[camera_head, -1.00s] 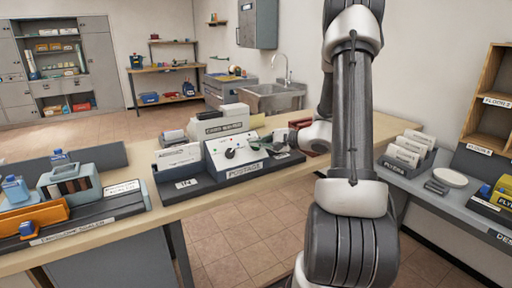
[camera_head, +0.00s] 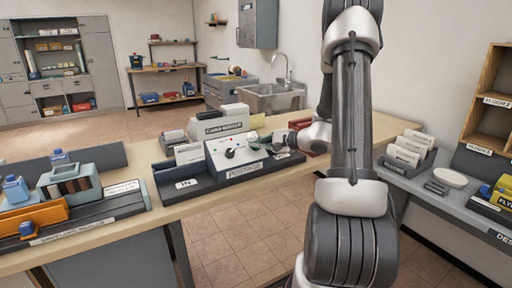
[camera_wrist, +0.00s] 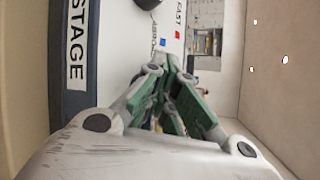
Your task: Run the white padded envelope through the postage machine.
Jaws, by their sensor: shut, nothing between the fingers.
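The grey and white postage machine (camera_head: 231,150) stands on the wooden counter, with a dark knob on its sloped face. Its IN tray (camera_head: 170,194) is on its left side. A white envelope (camera_head: 188,153) stands at the tray's machine end, against the left side of the machine; its right edge may be hidden. My gripper (camera_head: 273,144) is at the right part of the machine, small and partly blended with dark parts there. In the wrist view my gripper (camera_wrist: 170,68) is shut and empty, its fingers close to the machine's face (camera_wrist: 120,50) beside small red and blue marks.
An envelope sealer (camera_head: 85,225) with an orange part stands on the counter to the left. A sorter of white envelopes (camera_head: 407,152) and a white dish (camera_head: 450,178) are on the right desk. A sink (camera_head: 272,98) is behind. Tiled floor lies open in front.

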